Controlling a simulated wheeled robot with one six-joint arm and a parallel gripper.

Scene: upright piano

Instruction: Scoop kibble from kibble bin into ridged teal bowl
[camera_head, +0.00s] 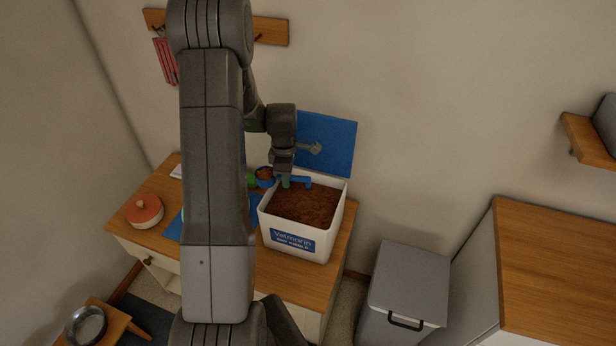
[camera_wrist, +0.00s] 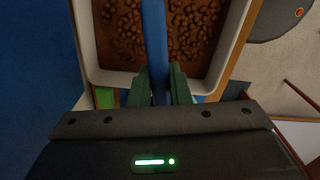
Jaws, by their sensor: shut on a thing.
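The white kibble bin (camera_head: 325,222) stands on the wooden cabinet with its blue lid raised behind it and brown kibble (camera_head: 305,204) inside. My gripper (camera_head: 285,183) is above the bin's back left part, shut on the blue handle of a scoop. The scoop's cup (camera_head: 265,174) is at the bin's back left edge, with brown kibble showing in it. In the wrist view the scoop handle (camera_wrist: 155,45) passes between green fingertips (camera_wrist: 160,88), over the kibble (camera_wrist: 195,30). The ridged teal bowl is mostly hidden by my arm; only a teal sliver (camera_head: 184,214) shows.
A blue mat (camera_head: 174,229) lies on the cabinet, partly behind my arm. A red-lidded pot (camera_head: 145,210) stands at the left. A small green thing (camera_head: 251,181) sits beside the scoop. A grey lidded trash bin (camera_head: 408,280) stands right of the cabinet.

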